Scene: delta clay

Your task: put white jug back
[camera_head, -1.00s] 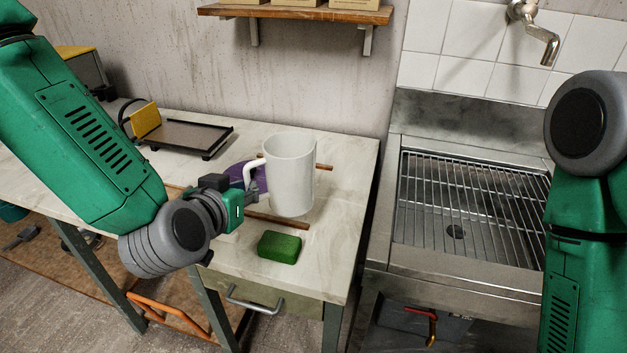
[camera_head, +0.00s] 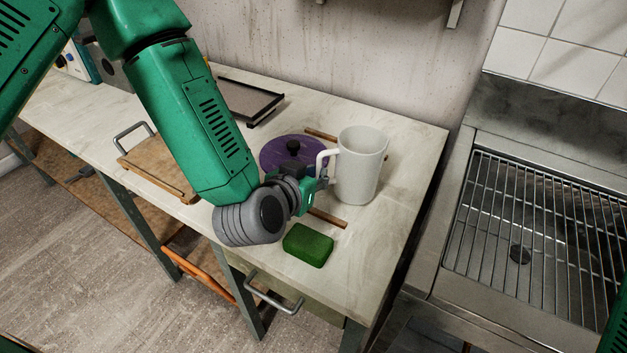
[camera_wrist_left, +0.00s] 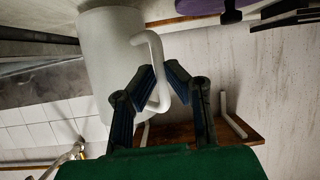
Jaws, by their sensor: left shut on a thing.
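The white jug (camera_head: 361,168) is upright at the right end of the worktop (camera_head: 406,180). Its handle points left, toward my left gripper (camera_head: 325,177). My left gripper is shut on that handle. In the left wrist view, which looks upside down, the fingers (camera_wrist_left: 162,78) close around the handle of the jug (camera_wrist_left: 112,55). I cannot tell whether the jug's base touches the worktop or is slightly above it. My right gripper is out of view; only a bit of green arm shows at the lower right edge.
A purple lid (camera_head: 284,153) with a black knob lies left of the jug. Wooden strips (camera_head: 328,218) lie around the jug. A green sponge (camera_head: 308,245) lies in front. A wooden board (camera_head: 158,167) and dark tray (camera_head: 245,100) are farther left. A sink with a wire rack (camera_head: 530,230) stands right.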

